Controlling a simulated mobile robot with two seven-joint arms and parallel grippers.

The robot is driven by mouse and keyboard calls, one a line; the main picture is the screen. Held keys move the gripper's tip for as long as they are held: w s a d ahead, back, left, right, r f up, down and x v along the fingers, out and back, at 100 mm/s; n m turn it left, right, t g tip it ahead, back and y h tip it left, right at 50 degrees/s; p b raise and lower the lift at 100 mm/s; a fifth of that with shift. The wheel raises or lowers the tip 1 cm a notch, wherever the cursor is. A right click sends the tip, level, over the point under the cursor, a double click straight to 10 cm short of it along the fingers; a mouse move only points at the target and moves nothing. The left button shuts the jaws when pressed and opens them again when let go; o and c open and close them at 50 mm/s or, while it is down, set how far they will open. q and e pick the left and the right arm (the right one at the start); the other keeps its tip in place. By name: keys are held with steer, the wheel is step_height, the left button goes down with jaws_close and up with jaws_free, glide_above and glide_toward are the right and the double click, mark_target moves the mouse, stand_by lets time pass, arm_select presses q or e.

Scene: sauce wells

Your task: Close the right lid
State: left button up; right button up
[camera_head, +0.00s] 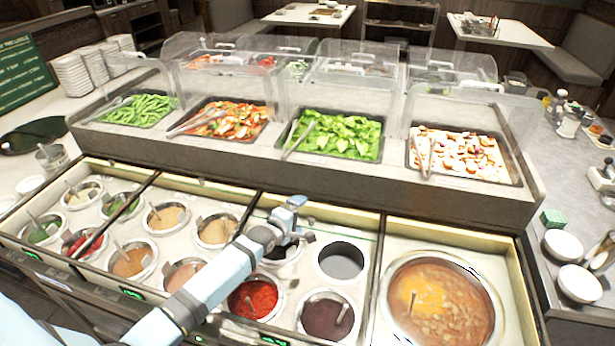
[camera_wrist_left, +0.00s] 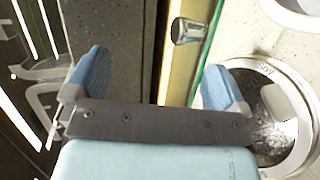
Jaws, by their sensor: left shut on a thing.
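My left gripper (camera_head: 296,212) is over the back edge of the sauce counter, near the dark well. In the left wrist view its two blue fingers (camera_wrist_left: 155,85) stand well apart, with a wooden edge, a green-edged glass strip (camera_wrist_left: 207,70) and a small metal knob (camera_wrist_left: 188,31) seen between and beyond them. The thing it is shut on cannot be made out. A clear hood (camera_head: 462,112) with a pale handle stands over the rightmost food pan. I cannot tell whether this or a glass panel by the wells is the right lid. My right gripper is not in view.
The soup pot (camera_head: 445,305) fills the right bay. Wells of sauce, including a red one (camera_head: 255,298), lie under and beside my left arm. Food pans with tongs, such as the green leaf pan (camera_head: 340,135), stand behind. White bowls (camera_head: 578,283) sit at right.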

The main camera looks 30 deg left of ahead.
arm_select(q)
steer(key=shift+w+a+r, duration=0.15)
steer(key=shift+a+r, duration=0.15)
steer(key=shift+r, duration=0.45)
steer(key=shift+s+d+r, duration=0.1)
steer(key=shift+s+r, duration=0.1)
steer(key=shift+r, duration=0.05)
steer(key=shift+f+p+v, duration=0.2)
steer(key=shift+p+v, duration=0.45)
steer(key=shift+v, duration=0.5)
steer(key=shift+s, duration=0.4)
steer(key=c, duration=0.4)
steer(key=shift+p+v, duration=0.45)
steer(key=shift+v, duration=0.75)
steer(key=shift+c, duration=0.4)
steer(key=s+a+f+p, duration=0.1)
steer(key=s+p, duration=0.2)
steer(key=s, duration=0.8)
steer(key=shift+s+f, duration=0.2)
steer(key=shift+s, duration=0.1)
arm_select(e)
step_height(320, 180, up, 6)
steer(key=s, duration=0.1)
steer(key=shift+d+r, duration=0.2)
